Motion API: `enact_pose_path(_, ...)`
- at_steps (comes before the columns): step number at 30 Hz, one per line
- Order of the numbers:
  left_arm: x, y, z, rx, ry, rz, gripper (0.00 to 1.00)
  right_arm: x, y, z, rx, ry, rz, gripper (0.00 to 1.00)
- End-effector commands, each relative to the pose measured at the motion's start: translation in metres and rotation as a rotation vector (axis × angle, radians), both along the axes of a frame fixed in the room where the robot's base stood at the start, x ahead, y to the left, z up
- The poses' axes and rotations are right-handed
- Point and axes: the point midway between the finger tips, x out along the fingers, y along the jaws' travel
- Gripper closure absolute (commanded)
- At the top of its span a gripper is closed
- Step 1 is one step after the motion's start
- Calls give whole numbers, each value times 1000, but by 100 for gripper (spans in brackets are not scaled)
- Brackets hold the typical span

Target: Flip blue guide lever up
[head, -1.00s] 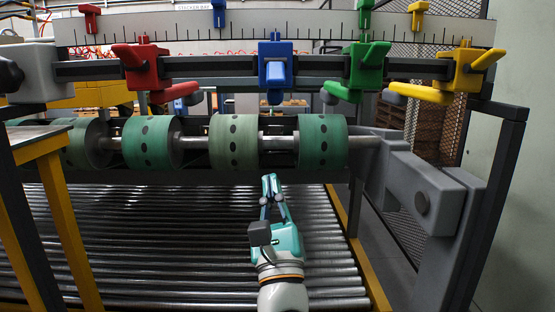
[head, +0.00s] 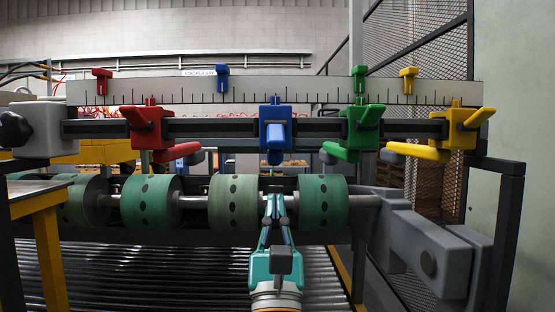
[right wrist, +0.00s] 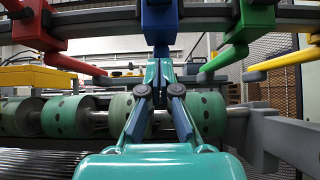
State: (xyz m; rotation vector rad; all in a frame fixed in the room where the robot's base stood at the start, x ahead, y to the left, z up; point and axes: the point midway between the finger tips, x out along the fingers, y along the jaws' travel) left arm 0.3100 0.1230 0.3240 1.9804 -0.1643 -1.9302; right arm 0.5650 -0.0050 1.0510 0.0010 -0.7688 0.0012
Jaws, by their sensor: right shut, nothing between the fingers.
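The blue guide (head: 276,128) sits on the dark rail between the red and green guides. In the right wrist view the blue guide (right wrist: 160,22) is at the top centre, above my fingers. My right gripper (head: 274,200) is shut and empty, pointing up in front of the green rollers, below the blue guide and apart from it. Its fingertips also show in the right wrist view (right wrist: 161,68). My left gripper is out of view.
The red guide (head: 147,128) stands left; the green guide (head: 361,127) and yellow guide (head: 462,129) stand right, with arms jutting forward below the rail. Green rollers (head: 234,202) lie behind my right gripper. A ruler bar (head: 270,90) runs above.

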Motion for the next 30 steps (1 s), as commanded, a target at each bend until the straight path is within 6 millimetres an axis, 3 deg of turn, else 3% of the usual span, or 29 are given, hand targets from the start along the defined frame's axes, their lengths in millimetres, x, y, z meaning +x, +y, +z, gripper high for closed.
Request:
enact_pose_path(8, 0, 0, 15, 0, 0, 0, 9, 41, -1, 41, 0, 0, -3, 100)
enact_pose_path(16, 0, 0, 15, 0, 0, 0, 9, 23, 0, 69, 0, 0, 0, 100)
enact_pose_path(30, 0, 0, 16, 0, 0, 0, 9, 20, -3, 74, 0, 1, -1, 100)
